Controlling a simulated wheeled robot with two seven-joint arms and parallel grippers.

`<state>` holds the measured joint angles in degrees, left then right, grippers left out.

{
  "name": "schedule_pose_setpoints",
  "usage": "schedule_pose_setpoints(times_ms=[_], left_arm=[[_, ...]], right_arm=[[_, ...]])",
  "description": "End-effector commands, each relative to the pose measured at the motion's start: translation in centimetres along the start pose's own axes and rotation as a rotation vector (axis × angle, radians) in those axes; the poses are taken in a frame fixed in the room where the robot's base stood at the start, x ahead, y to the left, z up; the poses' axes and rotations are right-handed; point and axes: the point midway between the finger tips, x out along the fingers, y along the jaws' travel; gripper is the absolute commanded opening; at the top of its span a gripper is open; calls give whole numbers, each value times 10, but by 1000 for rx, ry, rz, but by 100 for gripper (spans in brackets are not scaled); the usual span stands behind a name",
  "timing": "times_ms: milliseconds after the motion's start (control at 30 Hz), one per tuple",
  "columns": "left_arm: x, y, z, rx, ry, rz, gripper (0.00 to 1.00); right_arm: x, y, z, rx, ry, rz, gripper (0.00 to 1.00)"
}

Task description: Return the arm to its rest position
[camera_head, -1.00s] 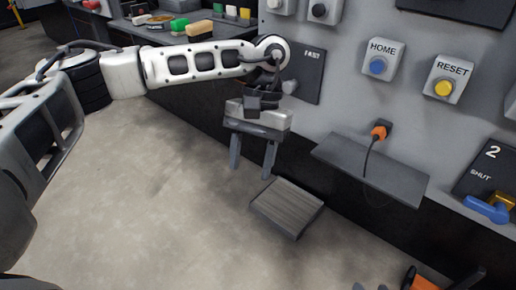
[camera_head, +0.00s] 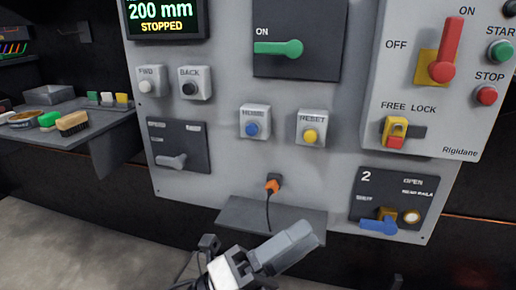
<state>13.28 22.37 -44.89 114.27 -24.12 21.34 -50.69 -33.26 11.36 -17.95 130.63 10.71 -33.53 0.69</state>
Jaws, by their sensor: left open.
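My left gripper (camera_head: 285,248) is at the bottom centre, in front of the panel and near the small grey shelf. Its grey body points up and right, with the white and black wrist at lower left. It is open, though its fingers are hard to make out and I see nothing held. My right gripper is not in view.
The grey panel carries a green-handled switch (camera_head: 279,48), HOME (camera_head: 252,122) and RESET (camera_head: 311,129) buttons, a red lever (camera_head: 447,50) and a blue-handled valve (camera_head: 379,226). An orange plug (camera_head: 272,186) with a cord hangs above the shelf (camera_head: 235,216). Brushes (camera_head: 73,123) lie on a left bench.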

Motion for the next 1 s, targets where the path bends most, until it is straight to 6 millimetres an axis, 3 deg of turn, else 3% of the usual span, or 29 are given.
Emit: schedule_pose_setpoints(times_ms=[100,233,400,600,667,1000], left_arm=[[-44,32,30,-532,-387,115,50],[-106,70,35,-1012,-740,181,50],[-176,102,9,-1464,-1101,208,50],[-239,114,-36,-1838,-1449,197,50],[-227,95,-24,-1809,-1441,196,50],[-213,28,-2,-1742,-1527,194,50]], right_arm=[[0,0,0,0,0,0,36],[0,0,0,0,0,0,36],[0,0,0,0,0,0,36],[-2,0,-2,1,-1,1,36],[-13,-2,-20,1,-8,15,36],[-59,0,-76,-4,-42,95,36]])
